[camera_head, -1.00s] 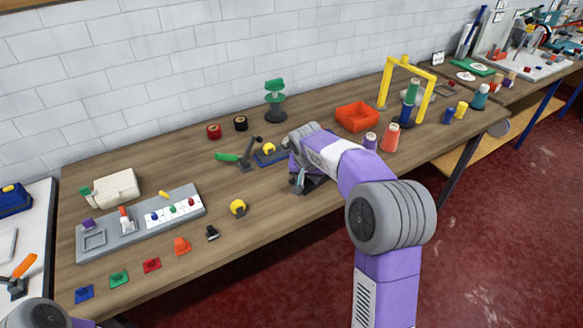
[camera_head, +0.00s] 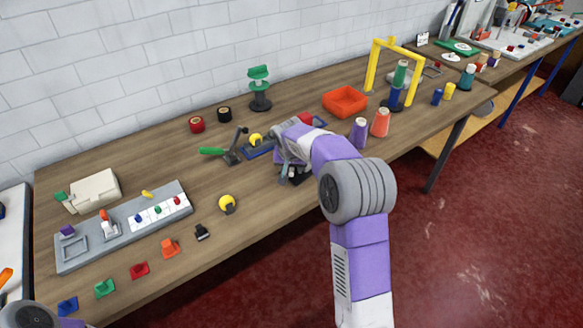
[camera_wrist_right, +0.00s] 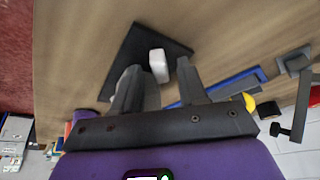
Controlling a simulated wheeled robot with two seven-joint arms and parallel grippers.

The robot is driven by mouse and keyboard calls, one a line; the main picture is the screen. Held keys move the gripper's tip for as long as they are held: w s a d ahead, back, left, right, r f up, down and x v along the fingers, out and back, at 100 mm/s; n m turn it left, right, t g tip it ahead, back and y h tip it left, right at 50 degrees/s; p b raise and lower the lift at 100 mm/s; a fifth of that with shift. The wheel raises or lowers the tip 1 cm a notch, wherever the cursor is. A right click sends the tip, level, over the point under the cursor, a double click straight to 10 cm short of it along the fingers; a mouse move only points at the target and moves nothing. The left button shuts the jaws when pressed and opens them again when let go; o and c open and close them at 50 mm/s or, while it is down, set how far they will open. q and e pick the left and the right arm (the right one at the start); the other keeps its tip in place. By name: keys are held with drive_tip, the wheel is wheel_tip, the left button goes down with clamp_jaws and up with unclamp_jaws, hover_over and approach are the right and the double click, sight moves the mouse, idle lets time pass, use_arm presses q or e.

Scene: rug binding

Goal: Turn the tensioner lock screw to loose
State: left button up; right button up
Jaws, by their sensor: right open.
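My right gripper (camera_head: 287,178) is low over the front middle of the bench. In the right wrist view its two fingers (camera_wrist_right: 160,85) are apart, with a small white block (camera_wrist_right: 158,66) between their tips. The block stands on a dark flat base (camera_wrist_right: 127,45); whether the fingers touch it I cannot tell. The dark base (camera_head: 300,178) shows partly under my gripper in the head view. I cannot tell for sure that this block is the tensioner lock screw; no label is readable. My left gripper is out of view.
A purple spool (camera_head: 359,133) and a red spool (camera_head: 380,122) stand to the right. A grey panel (camera_head: 122,240) lies left.

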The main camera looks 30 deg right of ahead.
drive_tip(key=shift+c, duration=0.4)
clamp_jaws()
drive_tip(key=shift+r+n, duration=0.1)
drive_tip(key=shift+n, duration=0.2)
drive_tip(key=n+y+p, duration=0.1)
drive_tip(key=n+p, duration=0.1)
drive_tip(key=n, duration=0.1)
drive_tip(key=shift+d+y+p, duration=0.15)
drive_tip(key=shift+y+p, duration=0.15)
drive_tip(key=shift+p, duration=0.05)
drive_tip(key=shift+n+t+y+p, duration=0.4)
drive_tip(key=shift+n+y+p, duration=0.35)
drive_tip(key=shift+n, duration=0.95)
